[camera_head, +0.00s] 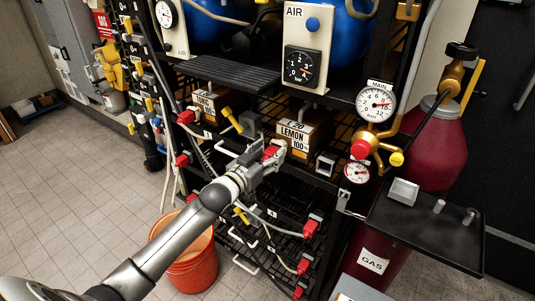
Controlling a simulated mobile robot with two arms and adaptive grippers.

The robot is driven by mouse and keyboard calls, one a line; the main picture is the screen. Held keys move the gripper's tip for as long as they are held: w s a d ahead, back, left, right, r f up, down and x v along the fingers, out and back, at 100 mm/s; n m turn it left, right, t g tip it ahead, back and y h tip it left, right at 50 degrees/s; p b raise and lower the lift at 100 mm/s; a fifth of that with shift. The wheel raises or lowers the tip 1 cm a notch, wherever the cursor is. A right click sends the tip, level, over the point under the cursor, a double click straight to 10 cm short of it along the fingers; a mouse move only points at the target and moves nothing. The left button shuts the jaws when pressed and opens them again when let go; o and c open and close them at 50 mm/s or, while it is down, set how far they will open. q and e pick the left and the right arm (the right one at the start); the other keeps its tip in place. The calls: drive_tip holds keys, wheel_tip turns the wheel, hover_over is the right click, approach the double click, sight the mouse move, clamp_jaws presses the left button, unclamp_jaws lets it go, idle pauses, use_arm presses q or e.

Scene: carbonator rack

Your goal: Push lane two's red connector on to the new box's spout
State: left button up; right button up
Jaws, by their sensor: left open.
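The box marked LEMON (309,132) sits on the upper rack shelf at the centre, its label facing me. A pale spout (281,144) shows at its lower left front. A red connector (270,153) is right at this spout, close to my left gripper (263,161). My left gripper is open, reaching up from the lower left. Its fingers are small in the picture and partly cover the connector and the hose. I cannot tell whether the connector is seated on the spout or whether the fingers touch it. My right gripper is out of view.
A box marked TONIC (204,104) stands left on the shelf, with red connectors and a yellow-handled part nearby. White hoses and red connectors hang below. An orange bucket (190,262) stands on the floor. A gauge and brass valve (370,140) and a black side tray (430,232) are at right.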

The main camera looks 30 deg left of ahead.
use_arm(q)
drive_tip(key=shift+s, duration=0.1)
drive_tip(key=s+p, duration=0.4)
drive_tip(key=s, duration=0.2)
drive_tip(key=shift+s+a+r, duration=0.2)
drive_tip(key=shift+s+a, duration=0.2)
idle(0.3)
drive_tip(key=shift+f, duration=0.1)
idle(0.3)
